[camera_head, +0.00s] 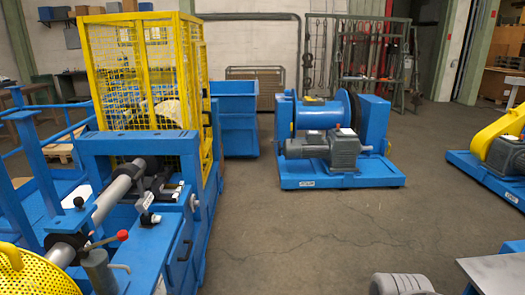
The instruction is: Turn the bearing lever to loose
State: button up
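A lever with a red ball knob (122,235) sits on a grey upright cylinder (100,268) at the lower left. Its thin arm slopes slightly up to the right, away from the dark collar on the shaft. It looks like the bearing lever, but I can read no loose or tight marking near it. A grey shaft (118,190) runs diagonally beside it through the blue machine frame (135,143). A black ball knob (79,202) stands farther back along the shaft. I do not see my gripper's fingers in this view.
A yellow mesh guard (118,60) rises behind the shaft. A yellow perforated cover (35,272) fills the bottom left corner. A blue winch unit (340,178) stands at the back middle, beside a blue bin (238,125). The concrete floor (300,240) between is clear.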

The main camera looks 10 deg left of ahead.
aim_at(148, 188)
jog(key=u, duration=0.05)
jog(key=i, duration=2.05)
jog(key=u, duration=0.65)
jog(key=i, duration=1)
jog(key=u, duration=1.7)
jog(key=i, duration=0.8)
jog(key=u, duration=0.6)
